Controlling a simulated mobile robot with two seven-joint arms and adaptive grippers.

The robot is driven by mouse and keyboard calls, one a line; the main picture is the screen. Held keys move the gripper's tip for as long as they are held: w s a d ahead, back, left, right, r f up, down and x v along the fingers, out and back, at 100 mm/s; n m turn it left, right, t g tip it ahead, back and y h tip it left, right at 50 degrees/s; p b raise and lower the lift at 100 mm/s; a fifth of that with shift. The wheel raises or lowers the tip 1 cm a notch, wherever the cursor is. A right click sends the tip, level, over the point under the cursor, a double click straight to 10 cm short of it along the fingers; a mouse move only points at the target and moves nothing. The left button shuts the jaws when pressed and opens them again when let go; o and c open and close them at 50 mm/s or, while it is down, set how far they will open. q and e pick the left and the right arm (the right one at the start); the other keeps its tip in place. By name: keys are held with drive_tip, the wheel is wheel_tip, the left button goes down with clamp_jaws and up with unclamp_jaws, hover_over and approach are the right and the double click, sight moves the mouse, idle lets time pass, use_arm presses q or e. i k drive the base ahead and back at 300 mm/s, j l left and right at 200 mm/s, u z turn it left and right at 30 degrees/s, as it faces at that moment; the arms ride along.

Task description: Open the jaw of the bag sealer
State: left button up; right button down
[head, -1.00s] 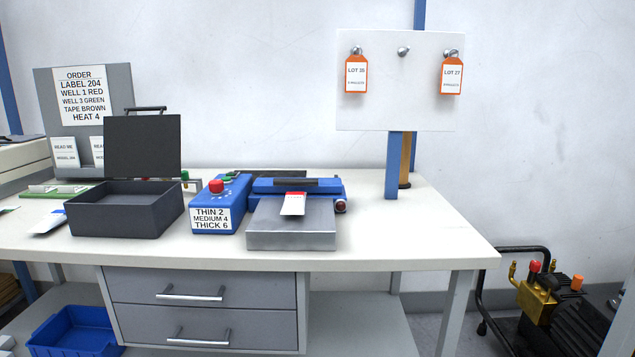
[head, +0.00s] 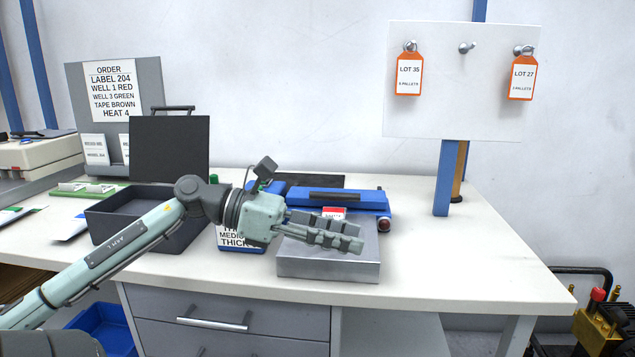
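The bag sealer has a blue body and blue upper bar (head: 360,199) with a black grip along it, and a silver metal plate (head: 350,268) in front. The bar lies low and level across the body. A red and white packet (head: 334,212) sticks out at the front of the bar, partly hidden by my gripper. My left gripper (head: 358,238) is over the metal plate, in front of the bar, with fingers pointing right. Its fingers lie close together in this view, and their gap is unclear. I see nothing held. My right gripper is out of view.
The blue control box (head: 242,245) with its THIN/MEDIUM/THICK label is partly behind my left gripper. An open dark case (head: 120,222) stands left of it. A board with orange lot tags (head: 409,75) rises at the back right. The table's right end (head: 460,265) is clear.

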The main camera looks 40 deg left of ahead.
sight(296, 196)
drive_tip(key=i+j, duration=0.1)
drive_tip(key=j, duration=0.2)
drive_tip(key=i+j, duration=0.15)
drive_tip(key=j, duration=0.2)
drive_tip(key=i+j, duration=0.1)
drive_tip(key=j, duration=0.2)
drive_tip(key=i+j, duration=0.15)
drive_tip(key=j, duration=0.2)
